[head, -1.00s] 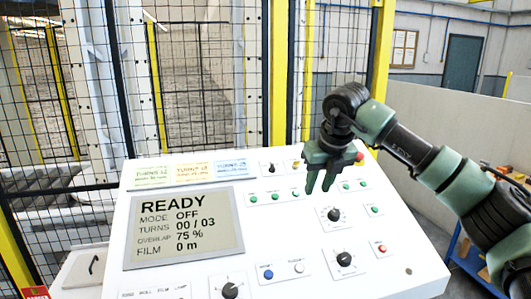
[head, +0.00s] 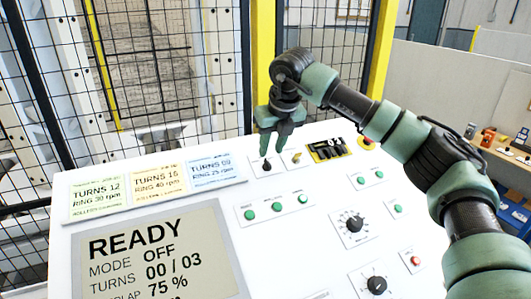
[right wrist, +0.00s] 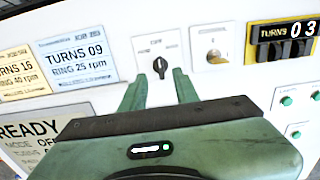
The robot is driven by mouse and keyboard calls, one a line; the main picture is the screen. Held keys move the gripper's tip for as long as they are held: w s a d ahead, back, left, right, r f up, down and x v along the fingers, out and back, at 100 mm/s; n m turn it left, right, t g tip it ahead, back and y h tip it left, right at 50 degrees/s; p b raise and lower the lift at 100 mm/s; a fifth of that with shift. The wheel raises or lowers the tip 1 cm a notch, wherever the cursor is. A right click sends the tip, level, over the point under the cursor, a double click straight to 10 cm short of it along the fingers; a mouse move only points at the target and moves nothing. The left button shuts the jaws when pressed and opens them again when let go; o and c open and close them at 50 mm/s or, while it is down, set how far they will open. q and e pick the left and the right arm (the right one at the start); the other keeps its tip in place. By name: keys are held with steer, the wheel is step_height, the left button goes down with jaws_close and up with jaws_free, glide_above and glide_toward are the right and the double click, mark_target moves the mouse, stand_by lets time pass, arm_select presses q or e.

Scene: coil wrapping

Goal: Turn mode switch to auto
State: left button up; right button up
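The mode switch (head: 266,165) is a small black knob on a white plate at the upper edge of the white console. In the right wrist view the knob (right wrist: 160,67) points roughly upward, below a small label that is hard to read. My right gripper (head: 274,148) hangs just above the knob, pointing down. In the right wrist view its fingers (right wrist: 159,80) are apart, one on each side below the knob, without visible contact. The display (head: 150,258) reads READY, MODE OFF, TURNS 00 / 03. My left gripper is out of view.
Right of the switch are a key-like switch (head: 296,158), a thumbwheel counter (head: 328,150) showing 03 and a red button (head: 367,142). Job cards (head: 158,183) lie to the left. Green buttons and a dial (head: 354,223) sit below. A mesh fence (head: 170,70) stands behind the console.

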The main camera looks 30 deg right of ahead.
mark_target(268, 161)
steer(key=p+x, duration=0.1)
steer(key=x, duration=0.3)
steer(key=shift+w+d+f+p, duration=0.1)
steer(key=shift+w+f+p, duration=0.05)
steer(key=shift+f+p, duration=0.2)
steer(key=shift+w+f, duration=0.2)
steer(key=shift+f, duration=0.05)
steer(key=shift+s+r, duration=0.1)
steer(key=shift+s, duration=0.05)
jaws_close()
